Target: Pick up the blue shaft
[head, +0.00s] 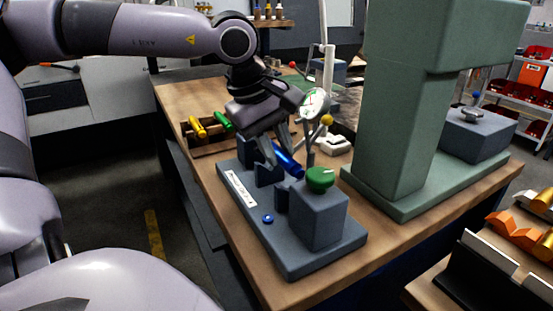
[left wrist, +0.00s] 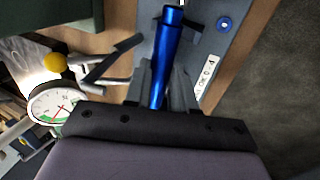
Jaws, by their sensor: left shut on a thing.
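The blue shaft (head: 287,160) is a smooth metallic blue cylinder. In the head view it is between the fingers of my left gripper (head: 279,154), above the grey fixture (head: 262,239) on the bench. In the left wrist view the shaft (left wrist: 167,45) runs up from between the jaws of the left gripper (left wrist: 168,88), which are shut on it. The gripper hides part of the shaft, and I cannot tell whether it touches the fixture's supports. My right gripper is in neither view.
A block with a green knob (head: 320,178) stands at the fixture's front end. A dial gauge (head: 315,103) on a stand is close to the gripper. A wooden rack with yellow (head: 197,127) and green (head: 223,121) shafts lies behind left. A green press column (head: 394,110) rises at right.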

